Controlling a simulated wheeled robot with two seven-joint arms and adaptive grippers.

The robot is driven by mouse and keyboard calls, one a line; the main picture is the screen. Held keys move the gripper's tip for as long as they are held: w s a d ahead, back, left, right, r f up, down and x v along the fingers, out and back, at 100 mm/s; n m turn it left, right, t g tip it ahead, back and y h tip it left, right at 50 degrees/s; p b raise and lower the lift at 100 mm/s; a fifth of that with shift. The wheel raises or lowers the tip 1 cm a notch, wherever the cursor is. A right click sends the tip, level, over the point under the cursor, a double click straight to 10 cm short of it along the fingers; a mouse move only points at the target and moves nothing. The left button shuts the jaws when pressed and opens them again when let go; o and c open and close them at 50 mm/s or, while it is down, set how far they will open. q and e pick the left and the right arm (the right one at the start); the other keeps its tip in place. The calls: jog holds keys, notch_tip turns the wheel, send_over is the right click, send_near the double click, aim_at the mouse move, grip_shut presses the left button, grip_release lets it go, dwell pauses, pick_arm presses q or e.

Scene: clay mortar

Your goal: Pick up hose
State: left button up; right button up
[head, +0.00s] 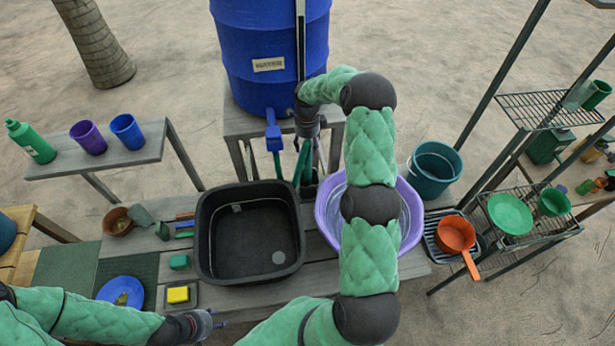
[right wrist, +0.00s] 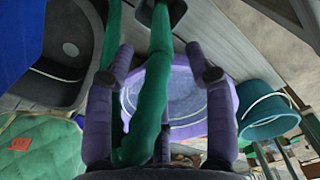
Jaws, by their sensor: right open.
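The green hose (head: 303,162) hangs below the blue barrel (head: 270,45), near its blue tap (head: 273,135). In the right wrist view a thick green length of the hose (right wrist: 149,105) runs between the spread fingers of my right gripper (right wrist: 158,60). The fingers stand apart from it on both sides, so the gripper is open around or above it; the depth is hard to judge. In the head view my right gripper (head: 307,125) is in front of the barrel, partly hidden by its arm. My left gripper (head: 214,321) is low at the table's front edge, away from the hose.
A black basin (head: 205,240) and a purple basin (head: 413,222) stand on the grey table, the purple one partly under my right arm. A teal bucket (head: 434,168), an orange pan (head: 455,234) and a wire rack (head: 525,105) are at the right. Cups stand on the left bench (head: 140,157).

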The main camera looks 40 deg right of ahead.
aim_at(308, 152)
notch_tip(308, 152, down, 5)
jog(key=shift+s+d+r+p, duration=0.1)
jog(key=shift+s+p, duration=0.05)
jog(key=shift+p, duration=0.15)
jog(key=c, duration=1.1)
